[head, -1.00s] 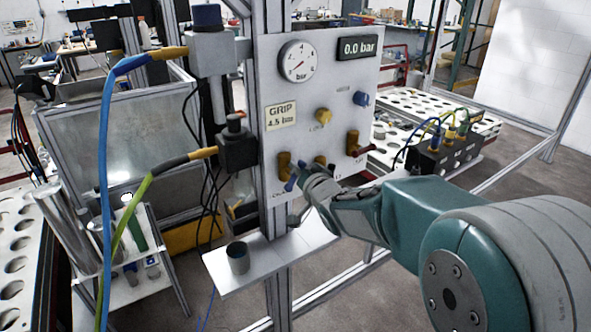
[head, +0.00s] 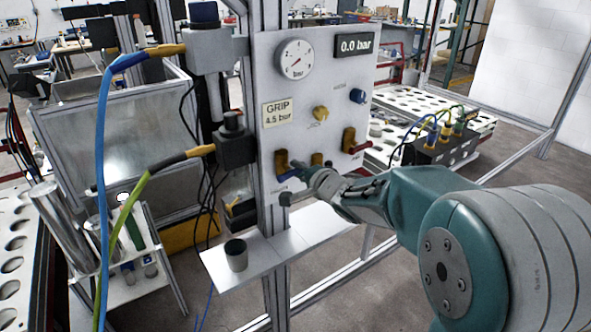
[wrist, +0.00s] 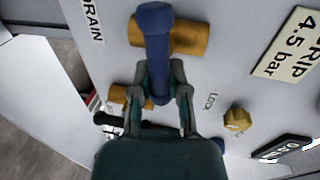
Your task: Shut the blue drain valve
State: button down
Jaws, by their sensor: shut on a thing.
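The blue drain valve lever (wrist: 154,40) lies across its brass valve body (wrist: 190,38), roughly at right angles to it, beside the DRAIN label (wrist: 91,20). In the head view the drain valve's brass body (head: 282,160) is at the lower left of the grey panel. My gripper (wrist: 163,92) is shut on the free end of the blue lever, one finger on each side. In the head view my gripper (head: 308,174) reaches in from the right and partly hides the lever.
A yellow knob (head: 320,113) and a gauge (head: 295,60) are above; the display (head: 356,45) reads 0.0 bar. A shelf (head: 270,254) with a cup (head: 236,254) stands below.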

jog(key=shift+w+d+m, duration=0.15)
jog(key=shift+d+m, duration=0.15)
jog(key=shift+m, duration=0.2)
jog(key=shift+f, duration=0.1)
jog(key=c, duration=0.9)
grip_release()
jog(key=o, duration=0.3)
jog(key=shift+d+f, duration=0.1)
jog(key=shift+d, duration=0.1)
jog(key=shift+w+d, duration=0.1)
